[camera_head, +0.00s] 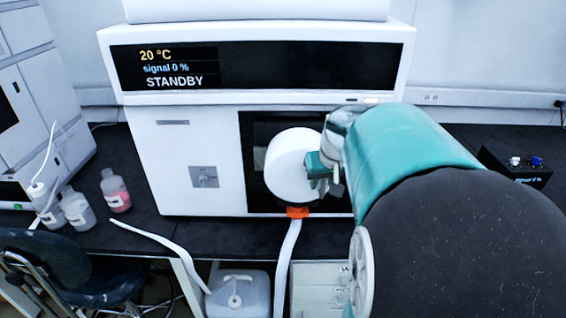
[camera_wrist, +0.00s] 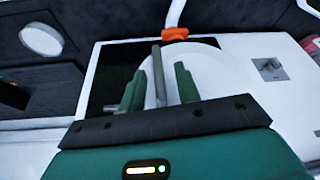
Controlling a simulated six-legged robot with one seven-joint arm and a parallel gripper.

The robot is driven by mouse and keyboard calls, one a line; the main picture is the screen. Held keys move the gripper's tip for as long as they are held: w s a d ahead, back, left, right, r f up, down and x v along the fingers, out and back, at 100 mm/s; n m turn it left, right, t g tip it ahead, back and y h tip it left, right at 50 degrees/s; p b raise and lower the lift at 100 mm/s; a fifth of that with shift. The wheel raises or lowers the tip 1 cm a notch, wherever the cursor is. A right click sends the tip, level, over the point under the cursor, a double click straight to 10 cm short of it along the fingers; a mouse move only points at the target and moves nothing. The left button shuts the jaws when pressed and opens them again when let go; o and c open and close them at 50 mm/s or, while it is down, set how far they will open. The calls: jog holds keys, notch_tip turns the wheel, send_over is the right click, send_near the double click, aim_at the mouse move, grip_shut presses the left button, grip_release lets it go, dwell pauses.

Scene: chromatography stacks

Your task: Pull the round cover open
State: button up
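The round cover (camera_head: 287,165) is a white, thick disc at the dark recess in the front of the white instrument. In the wrist view the cover (camera_wrist: 212,72) is a pale disc behind my fingers. A grey bar (camera_wrist: 157,72), seemingly its handle, stands between my two green fingers. My gripper (camera_head: 322,172) is at the right side of the cover in the head view. In the wrist view my gripper (camera_wrist: 160,82) is open, with a gap on each side of the bar. My arm hides part of the recess to the right.
The instrument's display (camera_head: 180,68) reads 20 °C, signal 0 %, STANDBY. An orange fitting (camera_head: 297,212) with a white tube sits just below the cover. Bottles (camera_head: 115,190) stand on the dark bench at left. A white jug (camera_head: 238,294) is below. A black box (camera_head: 515,167) is at right.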

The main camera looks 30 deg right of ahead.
jog(key=shift+w+f, duration=0.1)
jog(key=shift+f, duration=0.3)
jog(key=shift+d, duration=0.1)
grip_shut()
jog(key=shift+a, duration=0.2)
